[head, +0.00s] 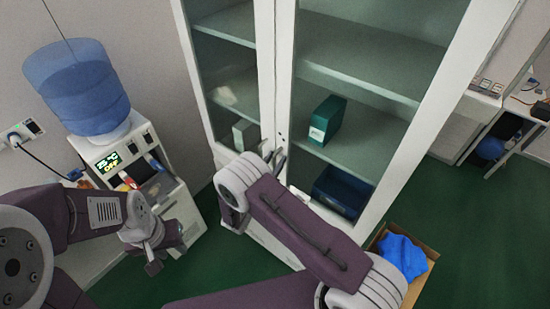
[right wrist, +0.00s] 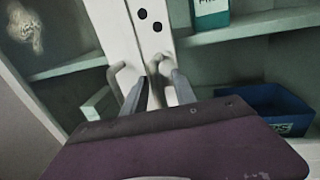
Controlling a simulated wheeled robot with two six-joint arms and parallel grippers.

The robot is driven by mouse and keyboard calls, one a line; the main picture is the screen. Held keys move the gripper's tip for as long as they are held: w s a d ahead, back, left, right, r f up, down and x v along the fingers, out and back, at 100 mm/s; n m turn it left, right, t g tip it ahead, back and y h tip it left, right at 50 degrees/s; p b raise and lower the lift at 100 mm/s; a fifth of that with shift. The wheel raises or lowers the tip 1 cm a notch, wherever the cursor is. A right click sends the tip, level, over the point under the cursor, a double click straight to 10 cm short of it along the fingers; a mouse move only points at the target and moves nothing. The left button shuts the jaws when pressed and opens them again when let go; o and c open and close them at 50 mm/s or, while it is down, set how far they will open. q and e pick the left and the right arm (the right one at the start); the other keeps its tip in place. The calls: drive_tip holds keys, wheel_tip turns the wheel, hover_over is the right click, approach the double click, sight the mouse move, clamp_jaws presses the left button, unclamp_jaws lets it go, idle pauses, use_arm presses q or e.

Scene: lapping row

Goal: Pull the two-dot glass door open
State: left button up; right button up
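A tall white cabinet has two glass doors. Two black dots (right wrist: 150,20) mark the inner frame of the right glass door (head: 284,60), seen in the right wrist view. That door's grey handle (right wrist: 158,64) stands below the dots. The other door's handle (right wrist: 116,74) is just left of it. Both doors look shut. My right gripper (right wrist: 158,82) is open, its fingers apart on either side of the dotted door's handle; contact is not clear. In the head view this gripper (head: 270,156) is partly hidden by my wrist. My left gripper (head: 155,264) hangs low at left, away from the cabinet; its opening is unclear.
A water dispenser (head: 166,196) with a blue bottle (head: 78,88) stands left of the cabinet. A cardboard box (head: 424,282) with blue cloth (head: 403,256) sits on the green floor by the cabinet's right side. A green box (head: 327,120) and a blue bin (head: 340,192) are on the shelves.

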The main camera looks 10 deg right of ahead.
drive_tip(key=shift+s+a, duration=0.1)
drive_tip(key=shift+a, duration=0.05)
clamp_jaws()
idle(1.3)
